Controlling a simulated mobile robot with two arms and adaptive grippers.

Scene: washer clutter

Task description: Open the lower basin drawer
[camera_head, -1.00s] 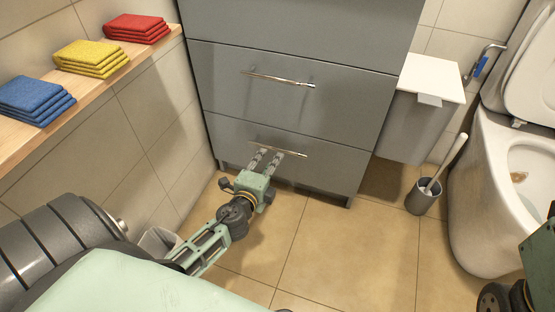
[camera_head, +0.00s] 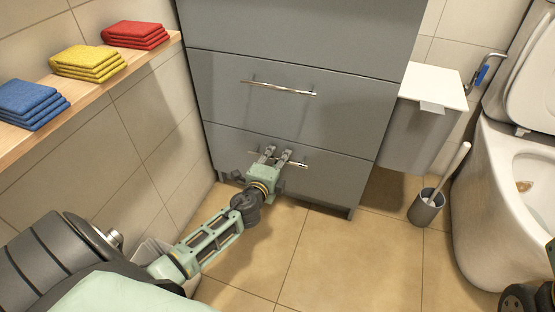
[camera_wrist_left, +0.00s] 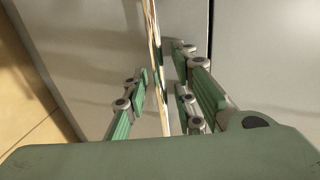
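The lower basin drawer (camera_head: 335,178) is the bottom grey front of the cabinet and sits flush, closed. Its bar handle (camera_head: 298,163) runs across the upper part of the front. My left gripper (camera_head: 275,154) is at the handle, its fingers spread over the bar's left and middle part. In the left wrist view, the handle (camera_wrist_left: 155,50) runs between the two fingers of the left gripper (camera_wrist_left: 160,88), with a gap on the left side, so the fingers look open around it. Only a piece of my right arm shows at the lower right edge; its gripper is out of view.
The upper drawer handle (camera_head: 278,88) is above. A wooden shelf (camera_head: 85,95) with folded blue, yellow and red towels is at left. A white-lidded bin (camera_head: 420,130), a toilet brush holder (camera_head: 426,207) and a toilet (camera_head: 495,200) stand right.

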